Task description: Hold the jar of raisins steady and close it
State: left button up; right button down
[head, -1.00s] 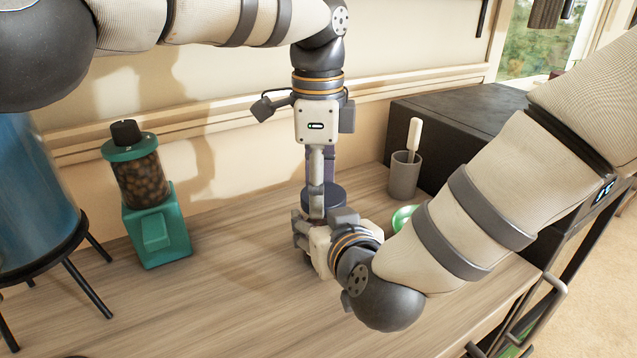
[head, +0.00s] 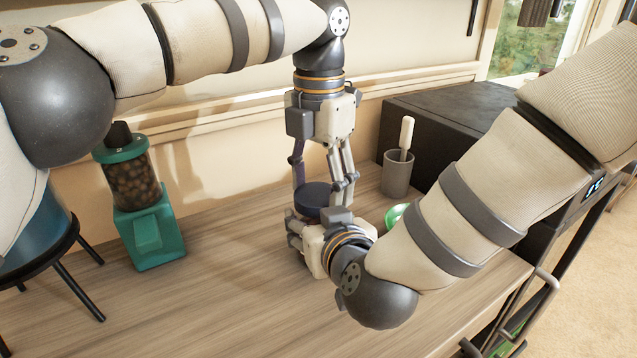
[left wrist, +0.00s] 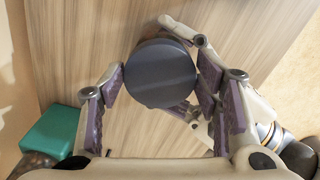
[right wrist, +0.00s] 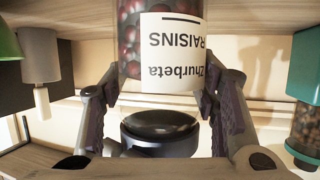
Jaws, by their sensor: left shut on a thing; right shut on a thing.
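The dark round lid (head: 312,195) sits between the fingers of my left gripper (head: 323,185), which points down at it; the left wrist view shows the pads against both sides of the lid (left wrist: 160,75). My right gripper (head: 318,243) is low at the counter, below the lid, and shut on the raisin jar. The jar (right wrist: 130,40), clear with dark red raisins and a white label, appears upside down between its fingers in the right wrist view. The lid (right wrist: 160,125) lies in line with the jar's mouth; I cannot tell whether they touch. The head view mostly hides the jar.
A teal grinder (head: 150,240) with a bean-filled jar stands at the left, beside a blue container on a black stand (head: 40,255). A grey cup (head: 397,176) with a white-handled tool and a green item (head: 395,215) are at the right. The front counter (head: 180,320) is clear.

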pick_arm(q)
jog(key=o, duration=0.8)
jog(key=shift+c, duration=0.2)
jog(key=shift+c, duration=0.3)
